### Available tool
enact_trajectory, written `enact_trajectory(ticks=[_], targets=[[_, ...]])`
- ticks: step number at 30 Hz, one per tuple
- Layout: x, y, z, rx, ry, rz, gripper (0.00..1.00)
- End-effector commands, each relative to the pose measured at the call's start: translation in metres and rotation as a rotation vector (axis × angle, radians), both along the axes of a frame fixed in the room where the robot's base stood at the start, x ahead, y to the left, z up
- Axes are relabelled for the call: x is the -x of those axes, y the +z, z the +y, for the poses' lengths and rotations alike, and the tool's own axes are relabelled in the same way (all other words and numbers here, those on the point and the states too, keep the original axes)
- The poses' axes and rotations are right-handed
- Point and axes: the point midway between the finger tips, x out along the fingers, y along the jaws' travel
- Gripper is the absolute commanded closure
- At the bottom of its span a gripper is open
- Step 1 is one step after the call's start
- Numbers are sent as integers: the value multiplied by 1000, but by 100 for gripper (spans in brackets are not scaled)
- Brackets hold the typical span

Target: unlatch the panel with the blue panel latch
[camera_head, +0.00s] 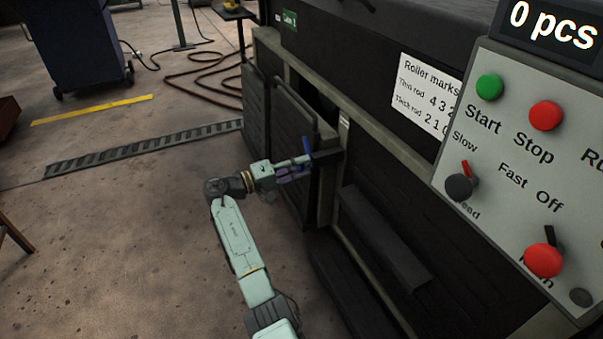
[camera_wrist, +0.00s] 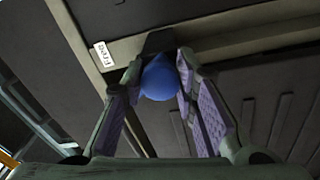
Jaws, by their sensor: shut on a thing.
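The blue panel latch (camera_head: 307,146) shows in the head view at the edge of a dark ribbed panel (camera_head: 292,125) on the machine's side. In the wrist view the blue latch (camera_wrist: 160,79) is a rounded blue end below a dark block. My gripper (camera_head: 300,170) reaches it from the left in the head view. In the wrist view my gripper (camera_wrist: 158,85) has a finger on each side of the latch, shut on it. The panel stands at an angle to the machine frame, with a dark gap along its top. The latch's far side is hidden.
A control box (camera_head: 520,170) with green and red buttons stands at right. A dark step or ledge (camera_head: 385,235) juts from the machine below. A hose (camera_head: 205,80) lies on the floor behind. The floor (camera_head: 130,230) left of my arm is clear.

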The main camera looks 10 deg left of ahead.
Motion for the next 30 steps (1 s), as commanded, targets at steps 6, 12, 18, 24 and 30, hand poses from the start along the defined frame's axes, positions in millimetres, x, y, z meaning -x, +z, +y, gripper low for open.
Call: enact_trajectory(ticks=[6,12,18,24,30], targets=[[0,0,-1,-2,-6,0,100],[0,0,-1,-2,-5,0,70],[0,0,-1,-2,-4,0,57],[0,0,0,-1,-2,-1,52],[1,0,2,-1,-1,-1,52]])
